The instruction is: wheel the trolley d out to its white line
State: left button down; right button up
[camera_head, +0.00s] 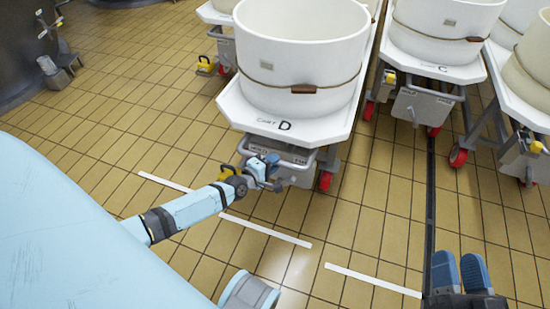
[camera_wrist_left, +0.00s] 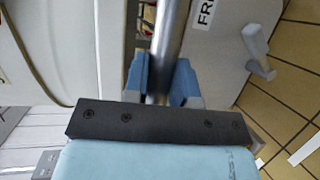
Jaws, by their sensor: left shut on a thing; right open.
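Trolley D (camera_head: 237,107) stands ahead in the head view, marked "D" on its white top, with a large white tub (camera_head: 302,62) on it and red wheels below. My left gripper (camera_head: 268,172) is at the trolley's front end. In the left wrist view its blue fingers (camera_wrist_left: 162,82) are shut around a round metal bar (camera_wrist_left: 168,45), the trolley's handle. A white line (camera_head: 265,231) lies on the floor in front of the trolley, partly hidden by my left arm. My right gripper (camera_head: 461,274) is open and empty at the lower right.
Trolley C (camera_head: 437,68) stands to the right of trolley D, with another trolley (camera_head: 524,115) at the far right. A second white line (camera_head: 372,280) lies further right. A dark floor drain (camera_head: 430,200) runs beside it. The tiled floor before trolley D is clear.

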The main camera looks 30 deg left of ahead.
pick_arm(q)
jog(key=s+d+p, duration=0.2)
jog(key=s, duration=0.6)
jog(key=c, duration=0.9)
grip_release()
jog(key=shift+f, duration=0.15)
pick_arm(e)
jog(key=shift+s+d+r+h, duration=0.1)
jog(key=shift+d+r+h, duration=0.1)
jog(key=shift+r, duration=0.2)
jog(key=shift+s+d+r+h, duration=0.1)
jog(key=shift+d+r, duration=0.05)
jog(key=shift+r, duration=0.25)
pick_arm(q)
jog(key=p+v, duration=0.3)
jog(key=v, duration=1.1)
pick_arm(e)
notch_tip(320, 180, down, 6)
jog(key=d+g+h, duration=0.2)
jog(key=shift+g, duration=0.3)
